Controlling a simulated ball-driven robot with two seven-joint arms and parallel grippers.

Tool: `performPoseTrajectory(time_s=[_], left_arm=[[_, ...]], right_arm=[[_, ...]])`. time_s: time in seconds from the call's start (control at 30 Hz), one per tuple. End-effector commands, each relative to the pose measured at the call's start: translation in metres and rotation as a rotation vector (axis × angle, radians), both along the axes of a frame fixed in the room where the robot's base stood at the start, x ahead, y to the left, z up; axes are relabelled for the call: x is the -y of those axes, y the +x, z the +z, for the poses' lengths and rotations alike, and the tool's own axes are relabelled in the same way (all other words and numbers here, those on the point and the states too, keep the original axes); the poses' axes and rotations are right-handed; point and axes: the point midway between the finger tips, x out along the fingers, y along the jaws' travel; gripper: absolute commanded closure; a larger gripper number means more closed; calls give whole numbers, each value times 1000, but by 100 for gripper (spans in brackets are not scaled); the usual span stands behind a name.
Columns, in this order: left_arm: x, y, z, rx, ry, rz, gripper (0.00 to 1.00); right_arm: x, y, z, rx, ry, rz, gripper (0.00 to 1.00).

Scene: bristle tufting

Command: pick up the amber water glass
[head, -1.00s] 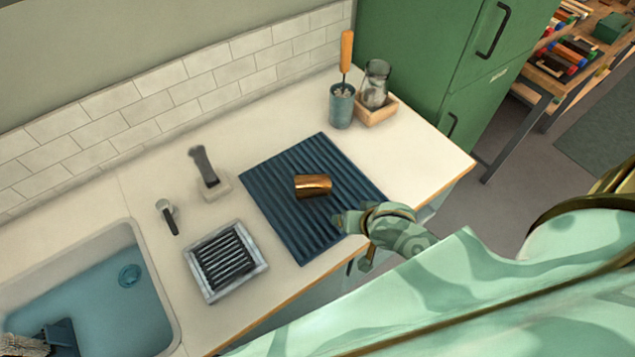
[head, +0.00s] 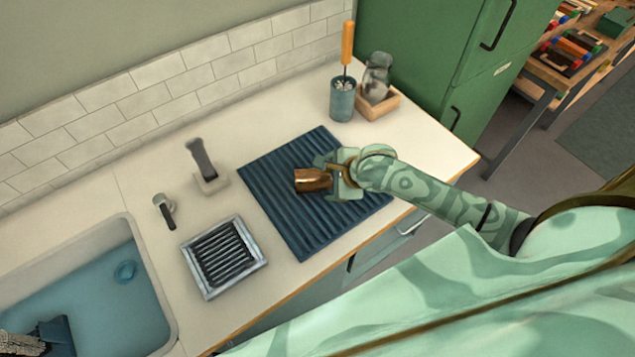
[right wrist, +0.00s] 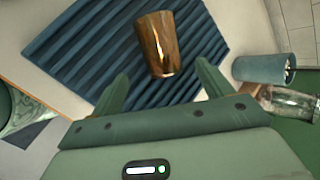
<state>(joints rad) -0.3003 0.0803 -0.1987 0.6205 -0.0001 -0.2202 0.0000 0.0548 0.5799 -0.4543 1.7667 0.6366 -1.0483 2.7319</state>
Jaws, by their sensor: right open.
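The amber water glass (head: 312,180) lies on its side on the dark blue ribbed mat (head: 290,222). My right gripper (head: 334,176) is at the right end of the glass in the head view. In the right wrist view the glass (right wrist: 157,44) shows beyond and between the two open fingers (right wrist: 160,88), with no finger seen closed on it. My left gripper does not show.
A sink (head: 165,318) and a grated tray (head: 224,257) are left of the mat. A brush holder (head: 342,103) and a clear jar in a wooden box (head: 379,106) stand behind it. The counter's front edge runs along the mat's near side.

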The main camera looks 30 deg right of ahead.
Motion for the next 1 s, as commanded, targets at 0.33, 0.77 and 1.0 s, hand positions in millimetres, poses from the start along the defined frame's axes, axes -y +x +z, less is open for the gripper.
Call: performPoseTrajectory(time_s=[0.33, 0.77, 1.0], left_arm=[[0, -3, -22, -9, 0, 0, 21], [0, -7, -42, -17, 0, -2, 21], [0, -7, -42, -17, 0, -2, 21]], right_arm=[[-7, 24, -34, 1, -3, 2, 21], [-16, 48, -63, 0, -3, 3, 21], [-16, 48, -63, 1, -3, 2, 63]])
